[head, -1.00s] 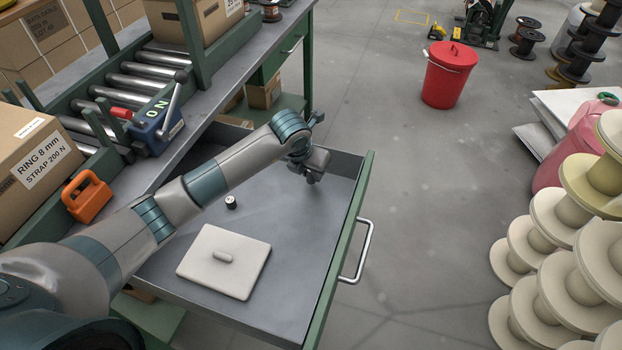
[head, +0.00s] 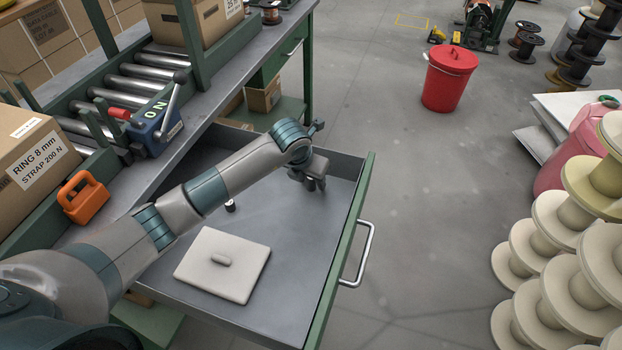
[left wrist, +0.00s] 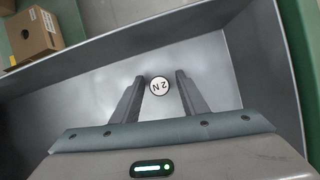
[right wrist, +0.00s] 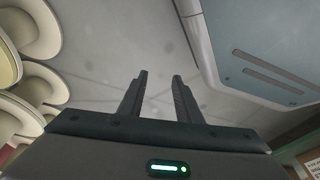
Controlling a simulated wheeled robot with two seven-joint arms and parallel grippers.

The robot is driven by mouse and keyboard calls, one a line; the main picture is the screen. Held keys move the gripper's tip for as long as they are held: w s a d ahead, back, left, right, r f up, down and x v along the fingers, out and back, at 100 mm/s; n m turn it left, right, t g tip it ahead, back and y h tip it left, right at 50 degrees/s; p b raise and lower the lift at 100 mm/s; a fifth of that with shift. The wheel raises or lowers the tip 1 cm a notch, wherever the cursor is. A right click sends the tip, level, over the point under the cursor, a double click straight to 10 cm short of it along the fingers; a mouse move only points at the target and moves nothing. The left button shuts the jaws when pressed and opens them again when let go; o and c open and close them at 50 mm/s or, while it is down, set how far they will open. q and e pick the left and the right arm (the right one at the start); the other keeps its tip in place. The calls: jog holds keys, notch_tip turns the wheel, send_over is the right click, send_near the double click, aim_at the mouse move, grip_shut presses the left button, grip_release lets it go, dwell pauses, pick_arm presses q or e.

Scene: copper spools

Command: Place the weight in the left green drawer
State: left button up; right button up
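The left green drawer (head: 334,265) is pulled open, with its handle on the right. My left gripper (head: 315,184) points down inside it, near the far right corner. In the left wrist view a round white-topped weight (left wrist: 159,86) marked "2 N" shows between the fingertips, with small gaps to both fingers. The fingers are apart. The head view does not show this weight clearly at the fingers. A small dark cylinder with a light top (head: 230,206) stands on the drawer floor, partly behind my left arm. My right gripper (right wrist: 160,76) is open and empty above the grey floor.
A pale lidded plate with a knob (head: 222,264) lies in the drawer's near half. A roller bench with a blue block (head: 155,124) and an orange padlock-shaped piece (head: 83,197) is at left. Cream spools (head: 545,280) stand at right; a red bucket (head: 449,80) stands beyond.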

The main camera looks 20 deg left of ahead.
pick_arm(q)
jog(key=shift+r, duration=0.1)
jog(key=shift+s+r, duration=0.1)
jog(key=shift+r, duration=0.2)
jog(key=v, duration=1.1)
jog(key=shift+r, duration=0.15)
pick_arm(e)
jog(key=shift+w+r, duration=0.15)
jog(key=shift+r, duration=0.2)
